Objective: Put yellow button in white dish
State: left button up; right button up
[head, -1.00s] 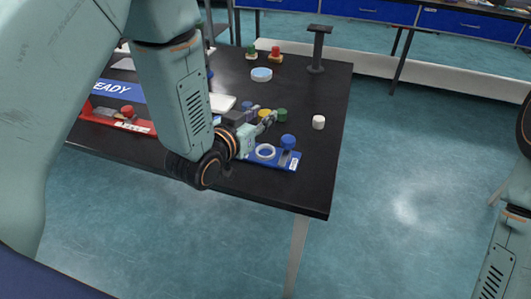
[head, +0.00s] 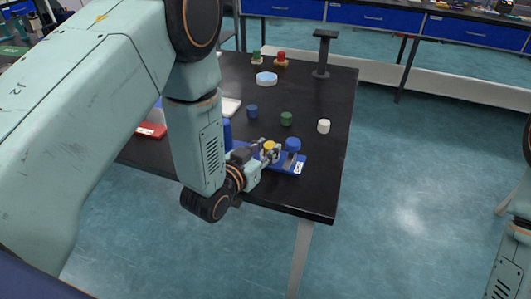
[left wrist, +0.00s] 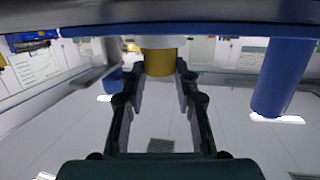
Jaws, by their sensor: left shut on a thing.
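The yellow button (head: 268,147) is between the fingers of my left gripper (head: 267,153), which is shut on it over the blue tray (head: 300,163). In the left wrist view, which looks upside down, the yellow button (left wrist: 159,63) sits between the fingertips (left wrist: 160,72). A white round piece (left wrist: 162,41), apparently the white dish, lies directly between the button and the blue tray (left wrist: 220,31). I cannot tell whether the button rests in it or is just above. In the head view the gripper and button hide the dish. My right gripper is out of view.
A light-blue round dish (head: 266,78) and a black stand (head: 322,55) are farther back.

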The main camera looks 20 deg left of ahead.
pick_arm(q)
jog(key=shift+w+a+f, duration=0.1)
jog(key=shift+w+f, duration=0.05)
jog(key=shift+f, duration=0.35)
jog(key=o, duration=0.6)
jog(key=shift+c, duration=0.2)
jog(key=o, duration=0.4)
jog(key=shift+f, duration=0.1)
